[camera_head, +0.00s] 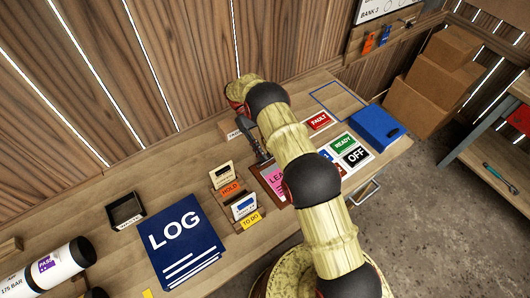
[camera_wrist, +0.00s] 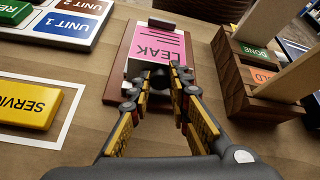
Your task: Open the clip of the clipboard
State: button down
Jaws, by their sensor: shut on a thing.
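The clipboard is a brown board (camera_wrist: 119,62) lying flat on the wooden bench, with a pink LEAK sheet (camera_wrist: 160,45) over a white one. It also shows in the head view, where the pink sheet (camera_head: 274,178) is partly covered by my arm. My gripper (camera_wrist: 153,80) is at the board's end by the top of the sheet, its fingertips close together on the clip there. The fingers hide most of the clip, so its angle cannot be told. In the head view my gripper (camera_head: 263,156) is partly seen beside my arm.
A wooden card holder (camera_wrist: 268,98) stands close to the right of the clipboard in the wrist view. A yellow SERVICE block (camera_wrist: 28,106) and a UNIT panel (camera_wrist: 75,22) lie to its left. The blue LOG binder (camera_head: 182,240) lies further left in the head view.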

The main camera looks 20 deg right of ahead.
jog(key=c, duration=1.7)
grip_release()
jog(key=shift+o, duration=0.2)
notch_tip(320, 180, up, 10)
